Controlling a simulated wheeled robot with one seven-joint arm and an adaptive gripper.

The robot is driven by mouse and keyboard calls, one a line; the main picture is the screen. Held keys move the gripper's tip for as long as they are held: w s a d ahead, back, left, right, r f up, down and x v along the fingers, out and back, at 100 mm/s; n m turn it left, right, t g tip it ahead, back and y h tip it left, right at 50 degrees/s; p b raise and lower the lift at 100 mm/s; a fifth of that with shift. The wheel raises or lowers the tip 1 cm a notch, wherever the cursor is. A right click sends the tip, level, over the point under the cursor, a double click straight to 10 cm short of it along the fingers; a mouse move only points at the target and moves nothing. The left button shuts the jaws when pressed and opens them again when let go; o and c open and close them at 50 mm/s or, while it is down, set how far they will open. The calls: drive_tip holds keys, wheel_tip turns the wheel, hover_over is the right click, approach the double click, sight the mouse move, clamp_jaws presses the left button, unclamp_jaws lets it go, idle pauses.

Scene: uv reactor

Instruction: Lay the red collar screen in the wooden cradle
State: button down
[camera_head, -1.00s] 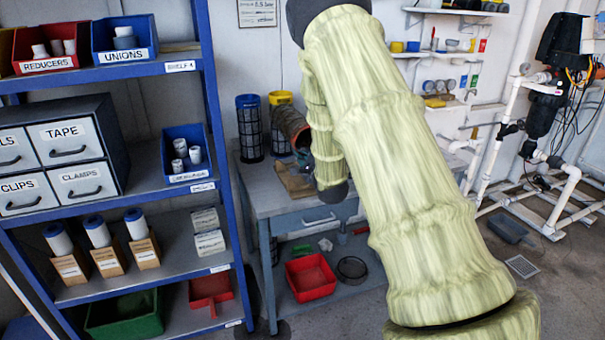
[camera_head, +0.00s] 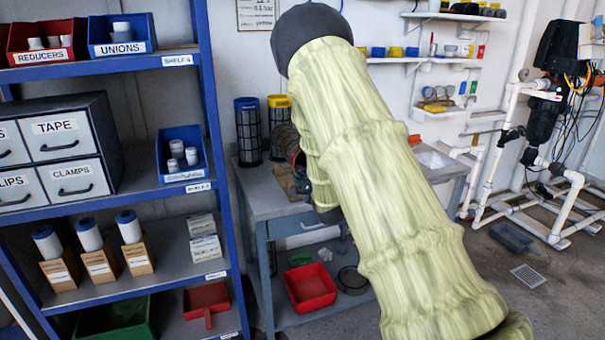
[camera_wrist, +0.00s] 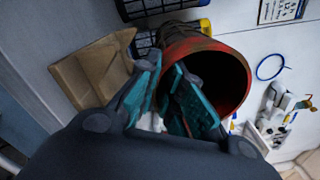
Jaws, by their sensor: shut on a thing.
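The red collar screen (camera_wrist: 204,64) is a dark mesh tube with a worn red collar around a dark open end, facing the wrist camera. My gripper (camera_wrist: 167,82) has teal-padded fingers shut on it at the collar's rim. In the head view the screen (camera_head: 284,139) is tilted above the workbench, partly behind my arm. The wooden cradle (camera_wrist: 88,68) is a tan block beside the screen, on the left in the wrist view. A gap shows between them there. In the head view my arm largely hides the cradle and my gripper.
A blue-collar screen (camera_head: 248,132) and a yellow-collar screen (camera_head: 279,103) stand at the back of the workbench (camera_head: 262,190). A blue shelf rack (camera_head: 220,140) stands close on the left. A red bin (camera_head: 310,287) sits on the bench's lower shelf.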

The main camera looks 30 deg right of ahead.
wheel_tip(320, 180, down, 3)
drive_tip(key=shift+f+b, duration=0.2)
drive_tip(key=shift+b, duration=0.75)
drive_tip(key=shift+f+b, duration=0.4)
drive_tip(key=shift+f, duration=1)
drive_tip(key=c, duration=1.5)
unclamp_jaws()
drive_tip(key=shift+s, duration=0.15)
drive_tip(key=v, duration=1.1)
drive_tip(key=shift+s, duration=0.35)
